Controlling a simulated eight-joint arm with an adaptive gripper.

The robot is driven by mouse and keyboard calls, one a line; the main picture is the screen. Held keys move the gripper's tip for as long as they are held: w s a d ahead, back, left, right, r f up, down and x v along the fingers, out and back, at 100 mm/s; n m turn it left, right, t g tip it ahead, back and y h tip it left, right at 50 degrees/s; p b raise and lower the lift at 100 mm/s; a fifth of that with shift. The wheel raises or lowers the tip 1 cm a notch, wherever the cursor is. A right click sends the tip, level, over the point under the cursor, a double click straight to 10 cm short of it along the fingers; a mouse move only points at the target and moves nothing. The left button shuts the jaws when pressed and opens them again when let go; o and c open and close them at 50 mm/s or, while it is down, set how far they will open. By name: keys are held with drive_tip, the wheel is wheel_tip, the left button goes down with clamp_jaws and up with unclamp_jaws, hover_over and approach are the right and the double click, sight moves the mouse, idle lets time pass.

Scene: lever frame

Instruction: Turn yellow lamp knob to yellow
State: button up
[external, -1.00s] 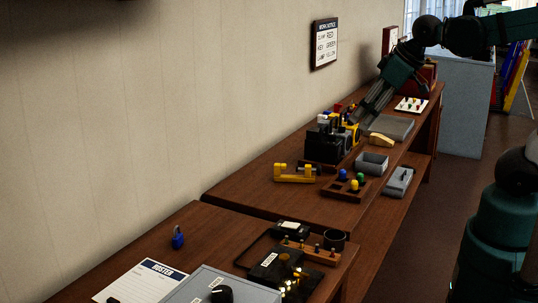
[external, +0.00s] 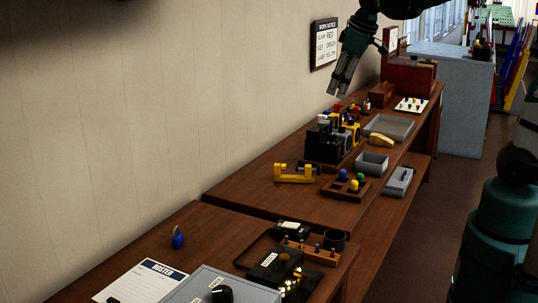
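A cluster of lamp-like boxes stands on the far bench near the wall. A black one (external: 323,146) is at the front, with a yellow one (external: 356,131) behind it to the right and red parts farther back. The yellow lamp's knob is too small to make out, and so is its setting. My gripper (external: 336,93) hangs in the air above and behind the cluster, pointing down and apart from it. Its grey fingers hold nothing visible, but their opening is unclear.
On the bench are a yellow clamp-like piece (external: 295,173), a grey bin (external: 371,163), a flat grey tray (external: 388,127), a yellow handset-like object (external: 381,140) and a block with coloured knobs (external: 345,188).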

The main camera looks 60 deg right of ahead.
drive_tip(key=w+d+f+g+p, duration=0.1)
drive_tip(key=w+d, duration=0.5)
drive_tip(key=d, duration=0.4)
drive_tip(key=n+g+y+p, duration=0.1)
drive_tip(key=n+g+p, duration=0.1)
drive_tip(key=g+p, duration=0.1)
hover_over(352, 119)
drive_tip(key=f, duration=1.4)
drive_tip(key=shift+w+a+f, duration=0.1)
drive_tip(key=shift+w+f, duration=0.1)
drive_tip(key=shift+f, duration=0.25)
drive_tip(key=shift+f, duration=0.1)
drive_tip(key=shift+f, duration=3.8)
drive_tip(key=shift+c, duration=0.5)
